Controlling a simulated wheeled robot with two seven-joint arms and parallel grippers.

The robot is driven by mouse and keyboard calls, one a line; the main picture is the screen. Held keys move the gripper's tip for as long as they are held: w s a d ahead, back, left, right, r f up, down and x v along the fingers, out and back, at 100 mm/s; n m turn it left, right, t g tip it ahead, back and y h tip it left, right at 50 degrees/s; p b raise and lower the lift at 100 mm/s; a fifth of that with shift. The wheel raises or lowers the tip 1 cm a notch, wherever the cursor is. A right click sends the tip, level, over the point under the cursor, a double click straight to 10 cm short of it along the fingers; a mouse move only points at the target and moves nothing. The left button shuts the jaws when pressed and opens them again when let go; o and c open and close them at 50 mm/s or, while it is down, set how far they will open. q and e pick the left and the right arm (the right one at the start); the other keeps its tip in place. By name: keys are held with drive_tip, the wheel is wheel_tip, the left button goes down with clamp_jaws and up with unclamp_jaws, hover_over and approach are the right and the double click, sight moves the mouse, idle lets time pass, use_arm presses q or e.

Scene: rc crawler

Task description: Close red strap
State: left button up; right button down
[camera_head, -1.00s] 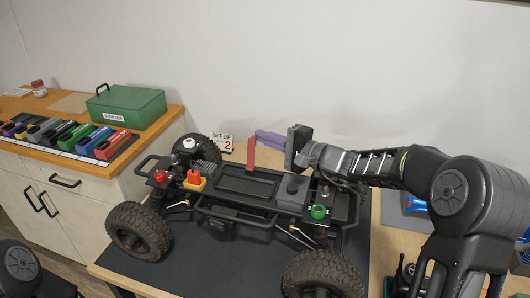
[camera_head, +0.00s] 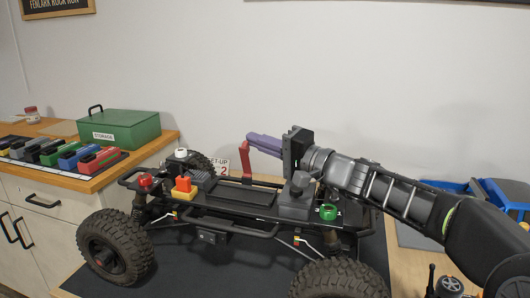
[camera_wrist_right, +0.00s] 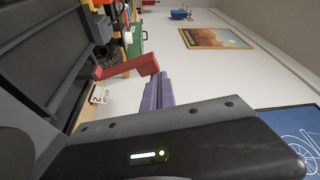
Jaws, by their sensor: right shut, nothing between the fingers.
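The red strap (camera_head: 245,160) stands up from the far side of the crawler's black tray (camera_head: 245,191), with its upper end bent over toward the gripper. It also shows in the right wrist view (camera_wrist_right: 130,65), raised off the tray with a bent end. My right gripper (camera_head: 252,138) is shut and empty, its purple fingers pointing left. The fingertips are beside the strap's upper end; I cannot tell whether they touch it. The fingers also show in the wrist view (camera_wrist_right: 158,90), close to the strap's end. My left gripper is not in view.
The crawler stands on a dark mat (camera_head: 210,270). A red knob (camera_head: 145,180), a red-and-yellow part (camera_head: 184,188) and a green knob (camera_head: 329,212) sit on it. A set-up card (camera_head: 222,167) stands behind. A green box (camera_head: 125,130) is on the left cabinet.

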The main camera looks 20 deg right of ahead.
idle(0.4)
wheel_tip(320, 180, up, 10)
drive_tip(key=p, duration=0.2)
drive_tip(key=shift+p, duration=0.4)
drive_tip(key=shift+r, duration=0.1)
